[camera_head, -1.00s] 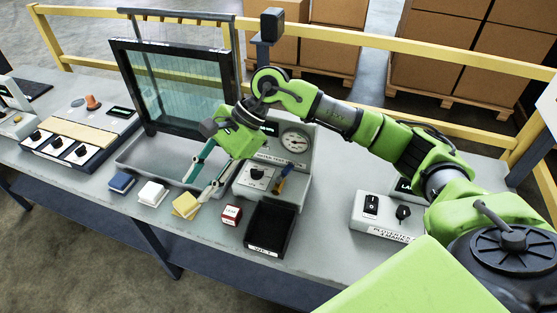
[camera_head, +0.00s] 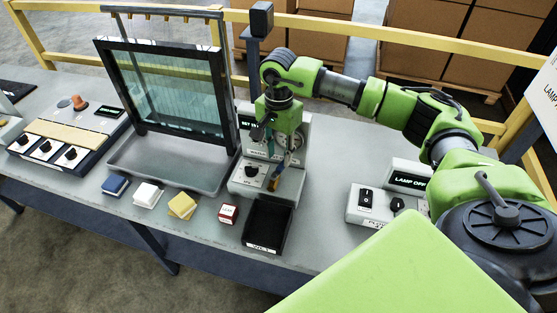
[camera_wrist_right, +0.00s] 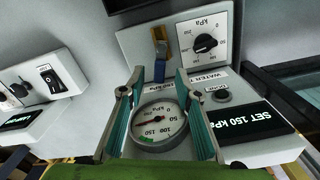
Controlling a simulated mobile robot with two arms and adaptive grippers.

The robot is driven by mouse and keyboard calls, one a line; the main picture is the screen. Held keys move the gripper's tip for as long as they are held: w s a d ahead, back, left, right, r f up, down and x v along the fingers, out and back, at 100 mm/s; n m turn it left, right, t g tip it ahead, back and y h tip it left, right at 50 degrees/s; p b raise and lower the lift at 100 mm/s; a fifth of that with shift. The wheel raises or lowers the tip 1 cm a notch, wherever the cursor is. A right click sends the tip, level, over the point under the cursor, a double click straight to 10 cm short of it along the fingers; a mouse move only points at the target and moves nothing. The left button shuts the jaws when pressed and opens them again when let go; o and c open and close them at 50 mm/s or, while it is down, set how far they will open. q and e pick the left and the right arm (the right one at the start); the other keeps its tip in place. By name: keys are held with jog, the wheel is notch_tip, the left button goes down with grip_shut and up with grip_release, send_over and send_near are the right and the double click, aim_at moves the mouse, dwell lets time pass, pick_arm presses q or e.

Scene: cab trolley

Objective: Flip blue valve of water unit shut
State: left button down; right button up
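The water unit (camera_head: 238,188) is a grey box on the bench with a black dial knob, a round gauge and a "SET 150 kPa" display. Its blue valve (camera_head: 286,163) has a blue lever with a brass-coloured end and stands at the unit's front right. In the right wrist view the blue valve (camera_wrist_right: 160,70) shows beyond the fingertips, roughly centred between them. My right gripper (camera_head: 281,148) is open above the unit, with teal fingers apart and nothing between them. The right gripper (camera_wrist_right: 160,82) partly frames the gauge (camera_wrist_right: 158,125). My left gripper is not in view.
A black tray (camera_head: 249,233) stands just in front of the unit. A glass panel (camera_head: 170,92) over a grey basin is to its left. Blue, white, yellow and red blocks line the front edge. A switch box (camera_head: 368,213) with a "LAMP OFF" display is to the right.

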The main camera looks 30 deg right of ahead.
aim_at(279, 169)
jog(key=shift+f+p, duration=0.4)
jog(key=shift+f, duration=1.95)
grip_shut()
